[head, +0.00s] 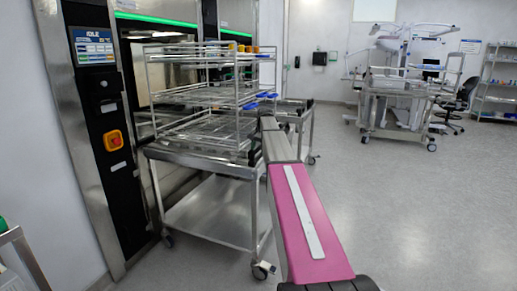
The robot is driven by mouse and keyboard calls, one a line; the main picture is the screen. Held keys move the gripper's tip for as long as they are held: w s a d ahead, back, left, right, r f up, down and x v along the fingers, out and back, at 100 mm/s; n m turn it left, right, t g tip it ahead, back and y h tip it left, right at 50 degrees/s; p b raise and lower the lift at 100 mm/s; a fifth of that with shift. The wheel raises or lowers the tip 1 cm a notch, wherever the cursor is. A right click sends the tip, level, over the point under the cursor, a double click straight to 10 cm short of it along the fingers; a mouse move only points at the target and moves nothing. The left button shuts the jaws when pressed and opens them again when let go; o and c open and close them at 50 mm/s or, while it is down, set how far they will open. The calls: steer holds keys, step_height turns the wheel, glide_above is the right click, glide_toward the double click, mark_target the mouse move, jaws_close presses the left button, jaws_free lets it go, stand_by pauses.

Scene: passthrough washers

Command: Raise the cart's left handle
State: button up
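The steel cart (205,158) stands in front of the washer at the left centre, carrying a wire rack (205,95) with several shelves. Small blue parts (250,106) show at the right end of the rack, near the cart's end. I cannot tell which part is the left handle or whether it is up or down. My arm reaches from the bottom right up to the right end of the cart. Its far end is beside the rack, just below the blue parts. My gripper's fingers cannot be made out there, nor whether they touch anything.
The washer front with a control panel (93,46) and a red-and-yellow stop button (113,140) stands at the left. Another cart (295,112) is behind the arm. The floor (400,210) at the right is clear.

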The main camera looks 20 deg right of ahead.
mark_target(257, 150)
jaws_close()
steer(key=shift+s, duration=0.1)
steer(key=shift+s+a+r+t+h, duration=0.4)
steer(key=shift+s+r+t+h, duration=0.15)
steer(key=shift+t, duration=0.15)
steer(key=shift+s+a+r+t+h, duration=0.4)
steer(key=shift+s+r+t+h, duration=0.15)
steer(key=shift+t, duration=0.15)
steer(key=s+a+t+h, duration=0.1)
steer(key=s+a+r+t+h, duration=0.1)
steer(key=t, duration=0.1)
steer(key=shift+s+r+n, duration=0.1)
steer(key=shift+s+n, duration=0.05)
steer(key=shift+n, duration=0.25)
steer(key=shift+s+a+r+t+h, duration=0.15)
steer(key=shift+s+a+t+h, duration=0.5)
steer(key=shift+s+t+h, duration=0.35)
steer(key=shift+s+a+f+n+t+h, duration=0.2)
steer(key=shift+s+a+t+h, duration=0.3)
steer(key=shift+t, duration=0.35)
steer(key=shift+s+a+f+n+t+h, duration=0.2)
steer(key=shift+s+a+t+h, duration=0.25)
steer(key=shift+t, duration=0.35)
steer(key=shift+s+a+f+n+t+h, duration=0.2)
steer(key=shift+s+a+t+h, duration=0.2)
steer(key=shift+s+t, duration=0.35)
steer(key=shift+a, duration=0.1)
